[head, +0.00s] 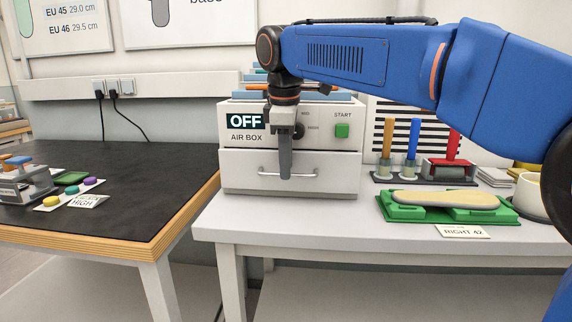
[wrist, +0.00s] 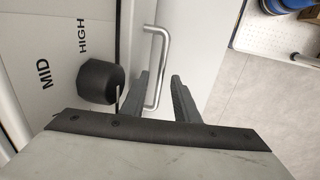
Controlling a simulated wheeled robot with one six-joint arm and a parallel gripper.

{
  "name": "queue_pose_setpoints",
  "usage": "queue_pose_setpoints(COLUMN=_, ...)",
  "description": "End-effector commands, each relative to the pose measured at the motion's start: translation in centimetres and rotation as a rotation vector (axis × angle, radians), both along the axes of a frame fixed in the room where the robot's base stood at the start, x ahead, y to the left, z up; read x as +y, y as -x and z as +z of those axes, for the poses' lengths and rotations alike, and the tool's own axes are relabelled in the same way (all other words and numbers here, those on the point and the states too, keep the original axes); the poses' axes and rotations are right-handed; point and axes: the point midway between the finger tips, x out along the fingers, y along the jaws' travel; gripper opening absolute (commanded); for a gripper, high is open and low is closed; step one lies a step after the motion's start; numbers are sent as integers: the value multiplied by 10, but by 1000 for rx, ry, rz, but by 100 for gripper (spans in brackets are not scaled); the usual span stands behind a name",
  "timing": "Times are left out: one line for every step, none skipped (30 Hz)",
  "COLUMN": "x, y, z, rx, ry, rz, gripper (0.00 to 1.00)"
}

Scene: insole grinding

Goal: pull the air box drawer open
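The air box (head: 232,152) is a white box with an OFF display, a green START button and a black knob (wrist: 98,80). Its drawer (head: 238,172) looks shut, flush with the front. The drawer's metal bar handle (head: 309,173) stands out from it and also shows in the wrist view (wrist: 163,44). My gripper (head: 285,176) points down in front of the drawer, covering the handle's middle. In the wrist view its two dark fingers (wrist: 160,76) are apart, with the handle bar between them. I see gaps beside the bar, so the fingers do not clamp it.
A grey-white table (head: 330,228) holds the box, with clear room in front of it. To the right are a green tray (head: 400,212) with an insole, a RIGHT 42 card (head: 462,232) and a rack of coloured tools (head: 410,165). A black-topped table (head: 140,190) stands left.

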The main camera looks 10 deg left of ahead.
Motion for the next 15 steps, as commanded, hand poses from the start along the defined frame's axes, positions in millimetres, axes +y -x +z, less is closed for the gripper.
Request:
queue_pose_setpoints(x=0, y=0, z=-2, rx=0, ry=0, rz=0, gripper=28)
queue_pose_setpoints(x=0, y=-1, z=-4, rx=-1, ry=-1, rz=0, gripper=28)
queue_pose_setpoints(x=0, y=-1, z=-5, rx=-1, ry=-1, rz=0, gripper=28)
queue_pose_setpoints(x=0, y=-1, z=-5, rx=-1, ry=-1, rz=0, gripper=28)
queue_pose_setpoints(x=0, y=-1, z=-6, rx=-1, ry=-1, rz=0, gripper=28)
queue_pose_setpoints(x=0, y=-1, z=-6, rx=-1, ry=-1, rz=0, gripper=28)
queue_pose_setpoints(x=0, y=-1, z=-6, rx=-1, ry=-1, rz=0, gripper=28)
queue_pose_setpoints(x=0, y=-1, z=-6, rx=-1, ry=-1, rz=0, gripper=28)
queue_pose_setpoints(x=0, y=-1, z=-6, rx=-1, ry=-1, rz=0, gripper=28)
queue_pose_setpoints(x=0, y=-1, z=-6, rx=-1, ry=-1, rz=0, gripper=28)
queue_pose_setpoints(x=0, y=-1, z=-6, rx=-1, ry=-1, rz=0, gripper=28)
queue_pose_setpoints(x=0, y=-1, z=-6, rx=-1, ry=-1, rz=0, gripper=26)
queue_pose_setpoints(x=0, y=-1, z=-6, rx=-1, ry=-1, rz=0, gripper=18)
queue_pose_setpoints(x=0, y=-1, z=-6, rx=-1, ry=-1, rz=0, gripper=11)
queue_pose_setpoints(x=0, y=-1, z=-6, rx=-1, ry=-1, rz=0, gripper=2)
